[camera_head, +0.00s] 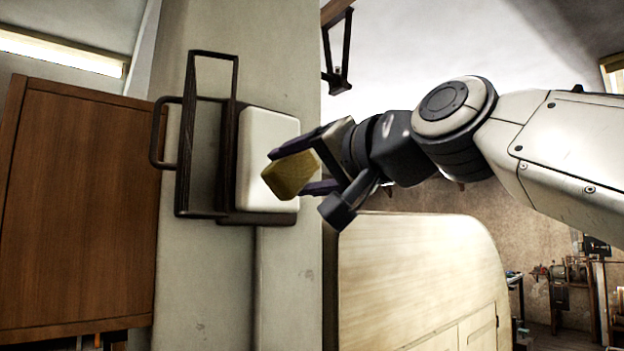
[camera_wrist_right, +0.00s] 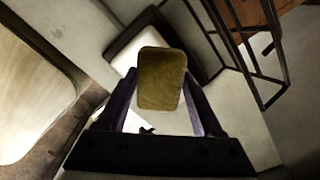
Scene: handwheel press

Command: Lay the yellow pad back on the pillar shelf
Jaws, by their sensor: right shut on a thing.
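The yellow pad (camera_head: 291,174) is held in my right gripper (camera_head: 312,163), which is shut on it. The pad is tilted and stands in front of a white block on the pillar (camera_head: 285,280). In the right wrist view the pad (camera_wrist_right: 161,80) sits between the two fingers of the gripper (camera_wrist_right: 162,100). The pillar shelf (camera_head: 250,218) is a dark ledge beneath the white block, with a dark frame beside it. Whether the pad touches the block or ledge I cannot tell. My left gripper is not in view.
The white block (camera_head: 263,135) takes up the right part of the shelf. A dark wire frame (camera_head: 236,75) with a side handle stands out at its left. A brown wooden cabinet (camera_head: 80,210) is at the left; a pale wooden panel (camera_head: 420,265) is at the lower right.

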